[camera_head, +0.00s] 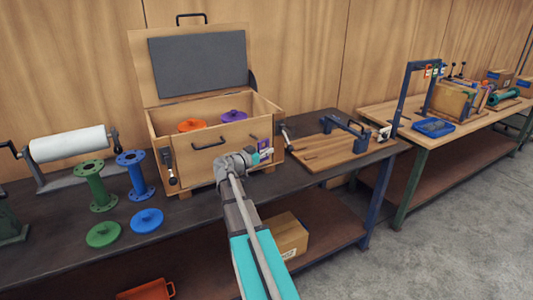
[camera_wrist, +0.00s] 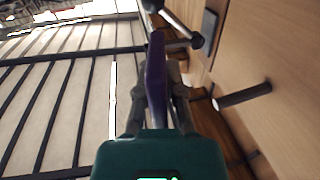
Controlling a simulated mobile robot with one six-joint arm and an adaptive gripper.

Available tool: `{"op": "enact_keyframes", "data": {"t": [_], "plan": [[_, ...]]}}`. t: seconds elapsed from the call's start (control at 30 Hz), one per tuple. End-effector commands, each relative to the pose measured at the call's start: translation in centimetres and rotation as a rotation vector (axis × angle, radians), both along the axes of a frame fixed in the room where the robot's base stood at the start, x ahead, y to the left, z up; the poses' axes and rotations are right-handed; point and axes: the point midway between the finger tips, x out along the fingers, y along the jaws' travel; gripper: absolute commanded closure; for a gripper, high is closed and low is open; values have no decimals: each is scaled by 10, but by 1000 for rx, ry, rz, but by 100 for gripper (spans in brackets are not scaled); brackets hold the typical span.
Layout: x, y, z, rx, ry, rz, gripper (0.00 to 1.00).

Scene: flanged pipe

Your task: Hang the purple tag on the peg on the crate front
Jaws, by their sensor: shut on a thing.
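The purple tag (camera_wrist: 156,75) is seen nearly edge-on in the wrist view. My gripper (camera_wrist: 160,92) is shut on it, with one finger on each side. In the head view the tag (camera_head: 264,145) shows at the right part of the crate front, by my gripper (camera_head: 252,157). The wooden crate (camera_head: 200,149) stands on the dark bench with its lid open. A dark peg (camera_wrist: 243,95) sticks out from the crate front in the wrist view, right of the tag and apart from it. In the head view I cannot make out the peg clearly. The tag's hole is not visible.
An orange flange (camera_head: 192,125) and a purple flange (camera_head: 233,116) are in the crate. A metal latch (camera_wrist: 182,30) juts out near the tag. Green (camera_head: 95,186) and blue (camera_head: 137,175) pipe spools stand left. A wooden board with a clamp (camera_head: 335,150) lies right.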

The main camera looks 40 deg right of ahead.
Motion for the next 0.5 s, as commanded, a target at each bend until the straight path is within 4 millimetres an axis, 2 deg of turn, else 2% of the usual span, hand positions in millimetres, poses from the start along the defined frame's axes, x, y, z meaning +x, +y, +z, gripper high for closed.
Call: {"op": "enact_keyframes", "data": {"t": [0.5], "plan": [[18,-5,-1,0,0,-1,100]]}}
